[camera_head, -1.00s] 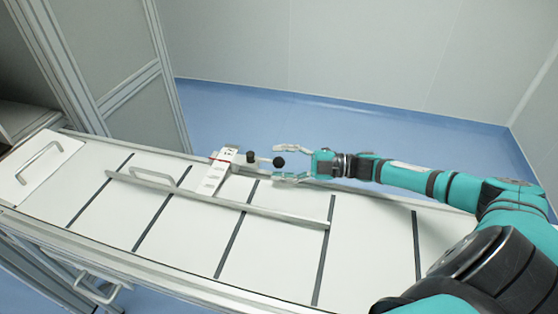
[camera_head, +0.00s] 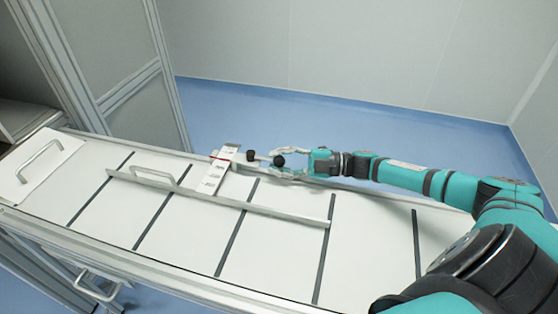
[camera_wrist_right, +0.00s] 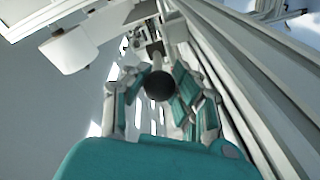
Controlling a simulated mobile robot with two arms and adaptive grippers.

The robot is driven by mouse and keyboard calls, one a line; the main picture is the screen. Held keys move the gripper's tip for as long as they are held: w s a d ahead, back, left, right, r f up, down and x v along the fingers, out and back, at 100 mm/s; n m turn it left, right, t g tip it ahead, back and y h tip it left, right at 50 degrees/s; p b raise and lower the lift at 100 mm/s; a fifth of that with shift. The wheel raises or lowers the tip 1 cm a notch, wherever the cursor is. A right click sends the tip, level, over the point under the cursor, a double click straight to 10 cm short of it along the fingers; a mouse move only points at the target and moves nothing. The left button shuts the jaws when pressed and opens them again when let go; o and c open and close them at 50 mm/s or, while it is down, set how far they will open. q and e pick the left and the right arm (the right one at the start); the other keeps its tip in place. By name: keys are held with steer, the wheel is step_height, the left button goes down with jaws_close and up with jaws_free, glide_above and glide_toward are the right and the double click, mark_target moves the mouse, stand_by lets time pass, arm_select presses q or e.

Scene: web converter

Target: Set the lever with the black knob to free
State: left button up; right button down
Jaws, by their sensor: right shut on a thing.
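The lever's black knob (camera_head: 279,161) sits at the right end of a short metal arm, beside a white labelled plate (camera_head: 214,172) on the machine top. A second, smaller black knob (camera_head: 250,156) stands close to the plate. My right gripper (camera_head: 285,163) reaches in from the right and is shut on the black knob. In the right wrist view the knob (camera_wrist_right: 158,86) lies between the two fingers, with its shaft running away from the gripper. The lettering on the plate is too small to read. My left gripper is not in view.
The white machine top (camera_head: 270,240) has dark cross strips and a long metal rail (camera_head: 240,206) in front of the plate. A handle (camera_head: 152,176) and a left panel handle (camera_head: 40,160) stand up from it. A grey cabinet frame rises at left. Blue floor lies behind.

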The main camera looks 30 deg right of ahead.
steer(key=m+t+h+p, duration=0.1)
steer(key=p, duration=0.2)
steer(key=s+a+m+t+h+p, duration=0.1)
steer(key=m+t+h+p, duration=0.1)
steer(key=p, duration=0.1)
steer(key=a+m+t+h+p, duration=0.1)
steer(key=h+p, duration=0.1)
steer(key=p, duration=0.1)
steer(key=shift+s+a, duration=0.2)
steer(key=shift+a, duration=0.05)
steer(key=shift+f+m+t, duration=0.15)
steer(key=shift+m+t, duration=0.15)
steer(key=shift+t, duration=0.1)
steer(key=shift+h, duration=0.3)
steer(key=shift+f, duration=0.1)
steer(key=c, duration=1.4)
jaws_free()
steer(key=shift+s, duration=0.1)
steer(key=o, duration=0.4)
steer(key=shift+s+d+r, duration=0.15)
steer(key=shift+s+r, duration=0.05)
steer(key=shift+w, duration=0.1)
